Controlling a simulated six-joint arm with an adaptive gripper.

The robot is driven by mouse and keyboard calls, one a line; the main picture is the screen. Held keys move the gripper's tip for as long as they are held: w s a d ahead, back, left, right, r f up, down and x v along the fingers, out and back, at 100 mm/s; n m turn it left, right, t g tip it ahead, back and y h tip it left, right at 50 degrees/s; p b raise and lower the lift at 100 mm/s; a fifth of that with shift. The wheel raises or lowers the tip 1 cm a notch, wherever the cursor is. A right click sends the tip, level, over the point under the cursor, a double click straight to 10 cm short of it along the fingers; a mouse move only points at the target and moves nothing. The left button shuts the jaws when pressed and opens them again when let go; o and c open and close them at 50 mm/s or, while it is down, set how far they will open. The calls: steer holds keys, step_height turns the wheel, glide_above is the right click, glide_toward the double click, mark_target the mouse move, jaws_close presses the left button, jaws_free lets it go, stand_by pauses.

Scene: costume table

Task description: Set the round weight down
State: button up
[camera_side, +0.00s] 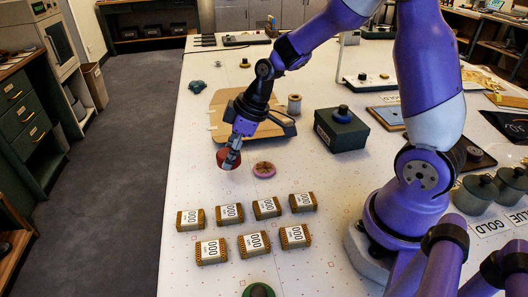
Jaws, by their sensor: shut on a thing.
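My gripper (234,150) is left of the middle of the white table, pointing down. It is shut on a red round thing (224,160), which I take to be the round weight. The gripper's fingers cover part of it. It appears to be at or just above the table top, and I cannot tell whether it touches. A pink round dish (264,169) with a tan middle lies just to its right, apart from it in the picture.
Several tan labelled blocks (212,251) stand in two rows nearer the camera. A green round thing (258,290) is at the bottom edge. Behind my gripper lie a brown board (222,101) and a spool (294,104). A dark green box (341,132) stands to the right.

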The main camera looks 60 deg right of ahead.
steer(key=shift+f, duration=2)
steer(key=shift+f, duration=0.15)
steer(key=o, duration=1.4)
steer(key=v, duration=1.2)
steer(key=s+a+r+m+h, duration=0.1)
steer(key=s+m, duration=0.1)
steer(key=s, duration=0.1)
steer(key=s+r+m+t, duration=0.1)
steer(key=s+r+m, duration=0.1)
steer(key=s, duration=0.1)
steer(key=s+a+r+m+h, duration=0.1)
steer(key=s+r+m, duration=0.1)
steer(key=s, duration=0.2)
steer(key=shift+a+r+m+t+h, duration=0.25)
steer(key=shift+a+m+t+h, duration=0.05)
steer(key=shift+m, duration=0.1)
